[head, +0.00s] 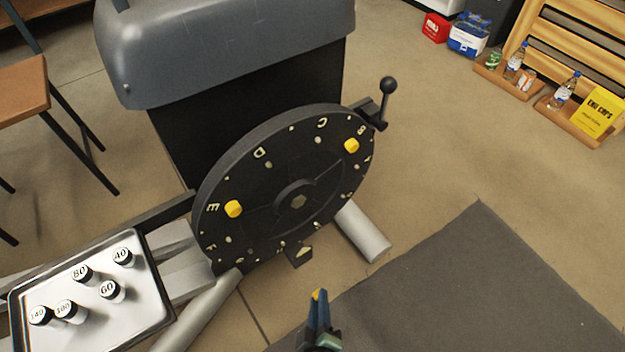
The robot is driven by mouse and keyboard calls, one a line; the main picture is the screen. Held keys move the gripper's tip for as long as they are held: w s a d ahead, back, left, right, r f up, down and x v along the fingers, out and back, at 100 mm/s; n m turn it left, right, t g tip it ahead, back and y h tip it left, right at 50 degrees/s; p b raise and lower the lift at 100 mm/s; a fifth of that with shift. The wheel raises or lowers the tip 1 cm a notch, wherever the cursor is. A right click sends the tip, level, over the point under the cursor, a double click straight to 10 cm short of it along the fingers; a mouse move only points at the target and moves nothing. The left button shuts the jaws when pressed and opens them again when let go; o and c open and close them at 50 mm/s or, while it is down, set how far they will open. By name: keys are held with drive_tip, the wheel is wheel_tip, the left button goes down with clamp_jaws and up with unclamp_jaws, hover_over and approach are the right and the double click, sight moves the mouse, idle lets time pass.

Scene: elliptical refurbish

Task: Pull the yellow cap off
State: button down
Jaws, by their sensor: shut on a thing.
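A large black disc (318,222) with letters around its rim stands tilted on the machine. One yellow cap (233,208) sits on the disc near the letter E. Another yellow cap (351,145) sits near the letter B. My gripper (319,297) is at the bottom centre, below the disc and apart from it. It is shut, with a small yellow piece at its tips that looks like a yellow cap. The fingers hide most of that piece.
A metal tray (150,315) with several labelled black-and-white cylinders is at lower left. A black ball-ended lever (387,90) stands at the disc's upper right. A grey mat (480,280) lies clear at lower right. A chair (25,90) is at left.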

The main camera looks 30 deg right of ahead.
drive_tip(key=s, duration=0.3)
drive_tip(key=shift+s+b, duration=0.25)
drive_tip(key=shift+b, duration=0.05)
